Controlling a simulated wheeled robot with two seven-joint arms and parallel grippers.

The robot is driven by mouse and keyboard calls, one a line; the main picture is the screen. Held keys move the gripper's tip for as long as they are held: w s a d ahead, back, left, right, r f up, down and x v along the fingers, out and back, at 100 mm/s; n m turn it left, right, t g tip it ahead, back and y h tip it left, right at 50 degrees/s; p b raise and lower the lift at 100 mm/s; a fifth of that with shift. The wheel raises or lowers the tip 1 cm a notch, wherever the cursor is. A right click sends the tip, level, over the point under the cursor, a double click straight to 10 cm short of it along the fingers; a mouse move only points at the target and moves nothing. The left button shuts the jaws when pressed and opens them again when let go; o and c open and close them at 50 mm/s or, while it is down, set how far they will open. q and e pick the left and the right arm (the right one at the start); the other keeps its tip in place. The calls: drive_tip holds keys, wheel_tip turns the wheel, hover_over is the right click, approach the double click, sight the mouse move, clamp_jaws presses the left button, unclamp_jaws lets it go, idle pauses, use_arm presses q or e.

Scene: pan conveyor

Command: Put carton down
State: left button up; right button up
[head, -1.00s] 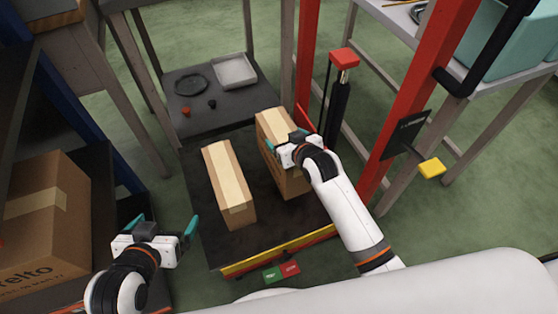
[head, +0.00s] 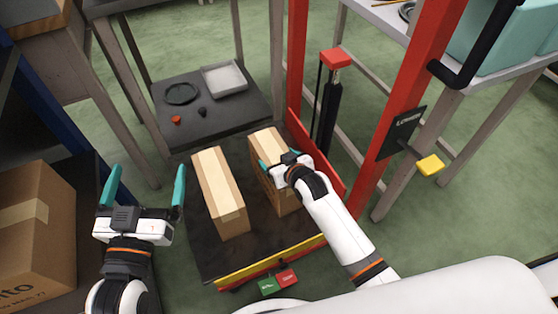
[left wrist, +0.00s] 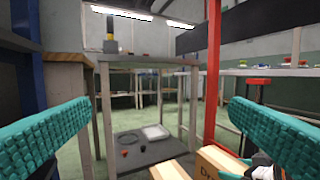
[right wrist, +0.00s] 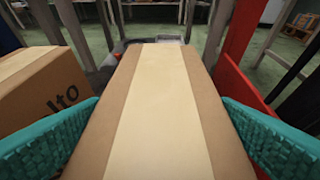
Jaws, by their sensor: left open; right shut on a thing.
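Two taped brown cartons stand side by side on the dark platform (head: 210,262) of the lift. My right gripper (head: 284,164) is shut on the right carton (head: 267,143), with a finger on each side; its taped top fills the right wrist view (right wrist: 155,100). The right carton looks upright and at about the platform's level, but I cannot tell whether its base touches. The left carton (head: 220,190) stands a little apart from it, and also shows in the right wrist view (right wrist: 40,80). My left gripper (head: 143,188) is open and empty, left of the platform.
A low shelf (head: 235,110) behind the platform holds a grey tray (head: 225,80), a dark ring and small items. Red lift posts (head: 400,110) stand on the right. A large carton (head: 35,230) sits at far left. Green floor is free at right.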

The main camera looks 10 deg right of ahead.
idle(0.3)
use_arm(q)
drive_tip(key=shift+r, duration=0.15)
use_arm(e)
drive_tip(key=o, duration=1.9)
drive_tip(key=shift+f, duration=0.1)
drive_tip(key=shift+o, duration=0.2)
